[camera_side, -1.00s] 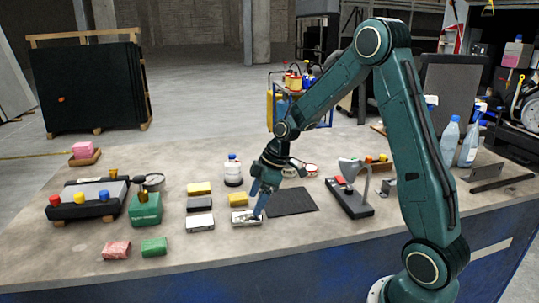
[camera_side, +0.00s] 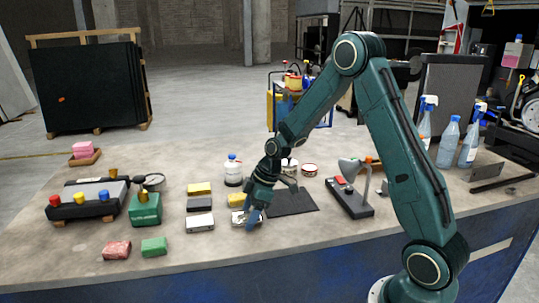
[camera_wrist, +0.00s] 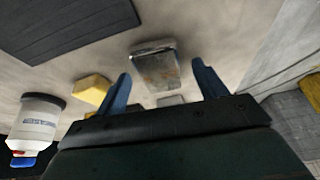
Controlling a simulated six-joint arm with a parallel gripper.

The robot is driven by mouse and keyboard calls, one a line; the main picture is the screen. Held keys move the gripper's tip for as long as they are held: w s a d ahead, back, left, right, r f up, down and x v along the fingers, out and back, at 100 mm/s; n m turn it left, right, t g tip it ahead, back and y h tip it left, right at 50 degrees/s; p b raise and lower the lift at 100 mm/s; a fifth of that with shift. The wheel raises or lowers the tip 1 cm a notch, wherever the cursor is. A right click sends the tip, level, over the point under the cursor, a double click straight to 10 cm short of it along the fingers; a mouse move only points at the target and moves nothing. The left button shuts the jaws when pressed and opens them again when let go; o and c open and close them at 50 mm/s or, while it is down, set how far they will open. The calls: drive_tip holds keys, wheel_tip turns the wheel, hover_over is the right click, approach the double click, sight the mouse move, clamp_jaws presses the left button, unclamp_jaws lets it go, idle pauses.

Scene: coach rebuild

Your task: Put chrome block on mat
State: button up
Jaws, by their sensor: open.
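The chrome block (camera_side: 237,216) lies on the bench near its front edge, left of the dark mat (camera_side: 293,202). In the wrist view the block (camera_wrist: 155,66) shows a shiny, mottled face between and just beyond my fingertips, with clear gaps on both sides. My gripper (camera_side: 251,217) points down at the block from its right side and partly hides it. Its blue fingers (camera_wrist: 162,78) are spread and hold nothing. The mat (camera_wrist: 60,25) fills the upper left of the wrist view and its visible top is bare.
A yellow block (camera_side: 236,200) sits just behind the chrome one. A silver-white block (camera_side: 200,223), a dark block (camera_side: 199,205) and another yellow block (camera_side: 199,188) stand to the left. A white bottle (camera_side: 233,174) stands behind. A lamp on a dark base (camera_side: 349,198) is right of the mat.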

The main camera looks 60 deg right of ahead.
drive_tip(key=c, duration=1.3)
drive_tip(key=shift+r, duration=0.2)
wheel_tip(320, 180, up, 20)
drive_tip(key=shift+f, duration=0.15)
idle(0.3)
